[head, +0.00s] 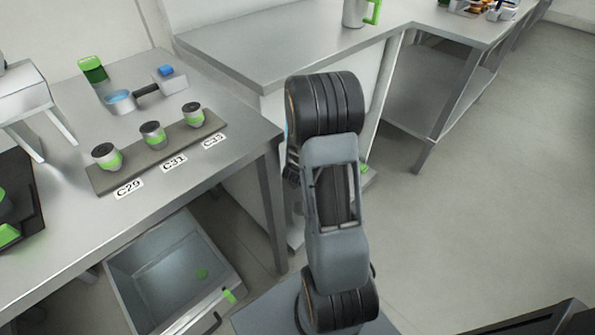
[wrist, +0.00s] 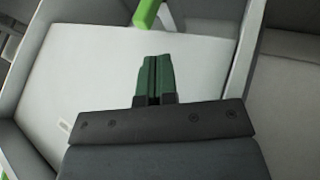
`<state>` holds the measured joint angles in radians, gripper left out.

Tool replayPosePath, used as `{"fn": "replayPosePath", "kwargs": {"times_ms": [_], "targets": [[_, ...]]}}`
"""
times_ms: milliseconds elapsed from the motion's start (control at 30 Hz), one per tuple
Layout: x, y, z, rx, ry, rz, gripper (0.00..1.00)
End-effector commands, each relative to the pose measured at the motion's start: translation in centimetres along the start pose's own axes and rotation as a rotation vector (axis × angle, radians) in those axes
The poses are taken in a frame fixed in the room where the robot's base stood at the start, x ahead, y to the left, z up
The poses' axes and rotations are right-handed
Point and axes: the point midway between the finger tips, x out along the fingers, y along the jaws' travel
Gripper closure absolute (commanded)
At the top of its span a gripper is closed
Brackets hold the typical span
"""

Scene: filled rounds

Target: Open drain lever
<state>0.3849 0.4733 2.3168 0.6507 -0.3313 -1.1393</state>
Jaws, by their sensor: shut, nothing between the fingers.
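A green lever-like piece (head: 229,296) sits on the front rim of the grey open bin (head: 150,262) under the left table in the head view. In the wrist view a green bar (wrist: 146,12) shows at the top edge, beyond my fingertips; I cannot tell whether it is the same piece. My gripper (wrist: 153,60) has dark green fingers, shut together and empty, over a pale flat surface (wrist: 85,75). The fingers appear apart from the green bar. In the head view my arm hides the gripper.
The left table (head: 235,125) carries a board (head: 170,158) with several small cups, labelled in front. A counter (head: 240,50) stands behind with a green-handled jug (head: 355,12). A small green part (head: 363,169) shows beside my arm. Floor at right (head: 480,210) is clear.

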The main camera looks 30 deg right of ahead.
Motion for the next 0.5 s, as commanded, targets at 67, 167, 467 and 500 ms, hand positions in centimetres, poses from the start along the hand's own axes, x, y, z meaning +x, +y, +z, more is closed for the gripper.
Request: {"fn": "replayPosePath", "kwargs": {"times_ms": [67,167,467,500], "targets": [[0.01,0.03,0.04,0.001,-0.001,0.001,1.00],[0.02,0.06,0.06,0.002,-0.001,0.001,1.00],[0.26,0.02,0.08,0.002,-0.001,0.001,1.00],[0.52,-0.02,0.10,0.002,-0.001,0.001,1.00]]}}
